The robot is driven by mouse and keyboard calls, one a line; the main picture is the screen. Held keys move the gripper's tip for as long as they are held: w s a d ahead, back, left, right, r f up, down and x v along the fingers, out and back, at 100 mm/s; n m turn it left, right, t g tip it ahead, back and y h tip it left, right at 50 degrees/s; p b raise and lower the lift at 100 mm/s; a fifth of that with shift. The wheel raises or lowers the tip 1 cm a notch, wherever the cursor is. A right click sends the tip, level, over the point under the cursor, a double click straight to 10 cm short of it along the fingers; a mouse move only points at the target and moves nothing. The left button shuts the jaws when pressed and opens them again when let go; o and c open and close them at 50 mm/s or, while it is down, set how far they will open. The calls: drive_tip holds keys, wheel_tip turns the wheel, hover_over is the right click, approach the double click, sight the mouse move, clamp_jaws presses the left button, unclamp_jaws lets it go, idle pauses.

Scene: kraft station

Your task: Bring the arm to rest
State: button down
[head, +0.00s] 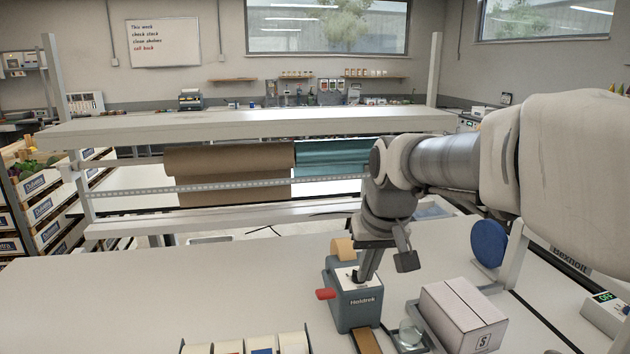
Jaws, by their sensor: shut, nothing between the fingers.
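My arm reaches in from the right in the head view. My gripper (367,275) points down, shut and empty, with its fingertips at the top of a grey-blue tape dispenser (352,312). The dispenser has a red lever on its left and a tan tape roll behind. I cannot tell whether the fingertips touch it. My gripper hides part of its top.
A closed carton (462,313) marked S stands right of the dispenser. Several tape rolls (250,345) line the front edge. A blue disc (489,243) stands at the right. Kraft paper roll (228,172) hangs behind. The white table's left (130,300) is clear.

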drive_tip(key=s+d, duration=0.2)
drive_tip(key=s, duration=0.8)
drive_tip(key=s+d+f+m+t, duration=0.1)
drive_tip(key=s+d, duration=0.2)
drive_tip(key=s, duration=0.6)
drive_tip(key=shift+s+f+t+h, duration=0.3)
drive_tip(key=shift+s+h, duration=0.1)
